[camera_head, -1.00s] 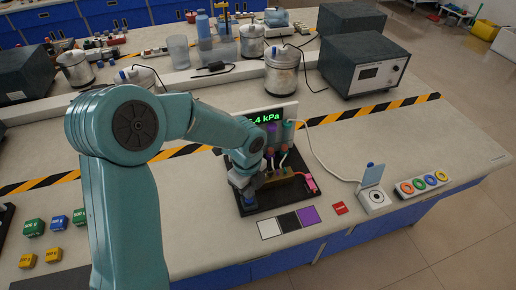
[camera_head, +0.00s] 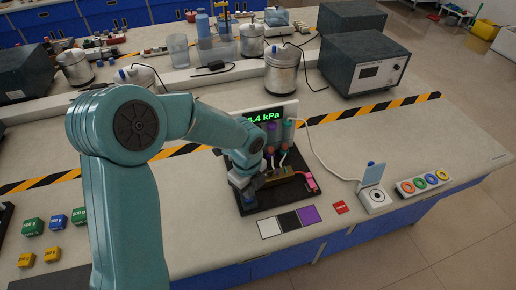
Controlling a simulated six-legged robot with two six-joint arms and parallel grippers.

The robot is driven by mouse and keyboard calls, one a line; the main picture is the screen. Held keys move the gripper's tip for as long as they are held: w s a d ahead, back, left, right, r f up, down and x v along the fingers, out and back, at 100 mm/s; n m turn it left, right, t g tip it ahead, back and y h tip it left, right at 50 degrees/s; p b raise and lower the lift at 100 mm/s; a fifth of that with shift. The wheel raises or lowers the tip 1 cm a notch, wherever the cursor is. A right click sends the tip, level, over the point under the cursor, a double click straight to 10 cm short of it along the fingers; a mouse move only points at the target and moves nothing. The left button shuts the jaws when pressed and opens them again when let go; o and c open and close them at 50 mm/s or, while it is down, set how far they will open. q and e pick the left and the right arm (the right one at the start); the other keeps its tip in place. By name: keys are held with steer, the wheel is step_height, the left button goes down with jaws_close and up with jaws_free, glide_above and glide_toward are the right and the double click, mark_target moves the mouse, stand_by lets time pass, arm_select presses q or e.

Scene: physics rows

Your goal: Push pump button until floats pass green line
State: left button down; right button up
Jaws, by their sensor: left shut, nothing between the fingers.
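The pump device stands on a black base (camera_head: 276,197) with a display (camera_head: 262,117) that reads about "6.4 kPa", its left part covered by my arm. Upright tubes (camera_head: 288,131) with coloured parts stand below the display. The floats and a green line are too small to tell apart. My left gripper (camera_head: 247,193) points down at the left part of the base, shut and empty. A blue patch, perhaps the pump button, shows at its tips; whether they touch it I cannot tell. My right gripper is out of view.
A pink part (camera_head: 312,184) sits at the base's right edge. A white cable runs to a box with a raised lid (camera_head: 374,197). Coloured rings (camera_head: 424,182) lie at right. Weights (camera_head: 33,227) stand at left. Colour swatches (camera_head: 289,221) lie in front.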

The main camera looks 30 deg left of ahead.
arm_select(q)
steer(key=shift+f+b, duration=0.45)
steer(key=shift+f, duration=0.35)
steer(key=shift+r, duration=0.1)
steer(key=shift+r+p, duration=1.05)
steer(key=shift+r, duration=0.1)
steer(key=shift+f, duration=0.2)
